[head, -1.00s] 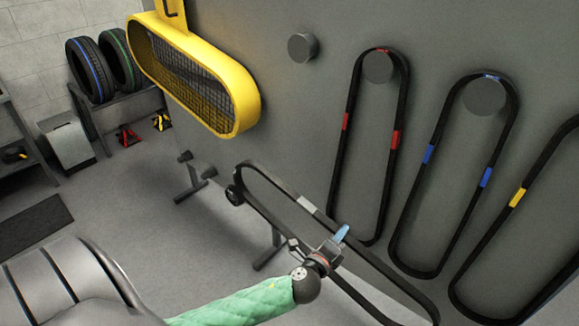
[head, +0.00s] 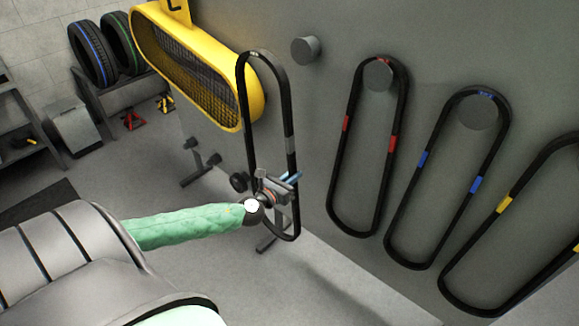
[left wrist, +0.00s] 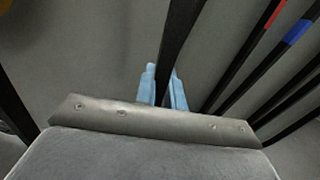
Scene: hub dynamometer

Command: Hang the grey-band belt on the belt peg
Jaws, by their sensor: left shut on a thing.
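The grey-band belt (head: 285,100) is a long black loop with a grey band (head: 290,145) on its right strand. It hangs upright in the air in the head view, its top in front of the yellow guard's right end. My left gripper (head: 289,180) is shut on the right strand, low on the loop. In the left wrist view the blue fingertips (left wrist: 163,88) stand either side of a black strand (left wrist: 180,35). The bare belt peg (head: 305,50) is a grey round stub on the wall, right of the belt's top and apart from it. My right gripper is out of view.
The yellow mesh guard (head: 190,70) is just behind and left of the belt. Right of the bare peg hang a red-band belt (head: 333,160), a blue-band belt (head: 400,225) and a yellow-band belt (head: 470,265). A low stand (head: 200,165) is on the floor.

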